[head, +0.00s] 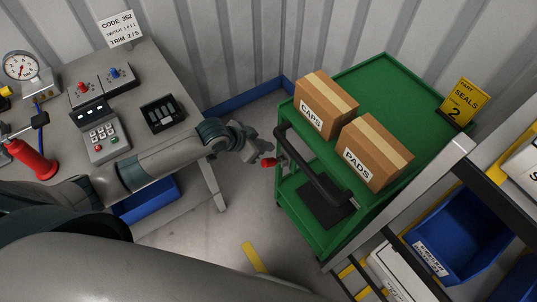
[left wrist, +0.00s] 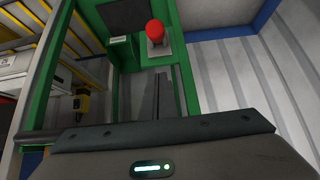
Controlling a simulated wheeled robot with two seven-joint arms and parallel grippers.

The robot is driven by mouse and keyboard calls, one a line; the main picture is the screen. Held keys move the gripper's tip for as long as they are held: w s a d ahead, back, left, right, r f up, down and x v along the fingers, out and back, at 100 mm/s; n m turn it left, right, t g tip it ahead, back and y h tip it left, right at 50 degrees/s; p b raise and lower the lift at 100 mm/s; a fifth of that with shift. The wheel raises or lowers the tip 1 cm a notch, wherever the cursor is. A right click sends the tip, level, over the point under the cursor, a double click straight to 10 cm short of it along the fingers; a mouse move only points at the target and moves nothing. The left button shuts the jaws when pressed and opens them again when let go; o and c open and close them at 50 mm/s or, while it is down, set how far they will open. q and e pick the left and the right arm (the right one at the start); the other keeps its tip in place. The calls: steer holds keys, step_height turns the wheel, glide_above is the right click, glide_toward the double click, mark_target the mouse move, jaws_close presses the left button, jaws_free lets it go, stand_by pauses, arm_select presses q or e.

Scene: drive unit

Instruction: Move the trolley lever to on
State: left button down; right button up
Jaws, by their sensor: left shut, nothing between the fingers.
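The green trolley (head: 395,90) stands right of centre in the head view, with a black handle bar (head: 312,168) at its near end. A red lever knob (head: 268,162) sticks out at its left corner. In the left wrist view the red knob (left wrist: 156,30) sits on a small grey mount on the green frame, at upper centre. I cannot read the lever's setting. My left gripper (head: 256,152) is shut and empty, just left of the knob; its dark fingers (left wrist: 162,95) point towards the trolley. My right gripper is not in view.
Boxes marked CAPS (head: 325,105) and PADS (head: 374,153) stand on the trolley. A grey bench (head: 150,75) with a control panel (head: 100,133) is at left. A shelf with a blue bin (head: 462,235) is at right. Floor shows between bench and trolley.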

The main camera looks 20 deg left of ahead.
mark_target(269, 160)
arm_select(q)
steer(key=x, duration=0.4)
steer(key=shift+d+f+p, duration=0.1)
steer(key=shift+d+p, duration=0.05)
steer(key=shift+p, duration=0.2)
steer(key=f, duration=0.1)
steer(key=s+a+f+p, duration=0.1)
steer(key=shift+f, duration=0.35)
steer(key=shift+s+a+f, duration=0.15)
steer(key=shift+s+f, duration=0.05)
steer(key=shift+f, duration=0.35)
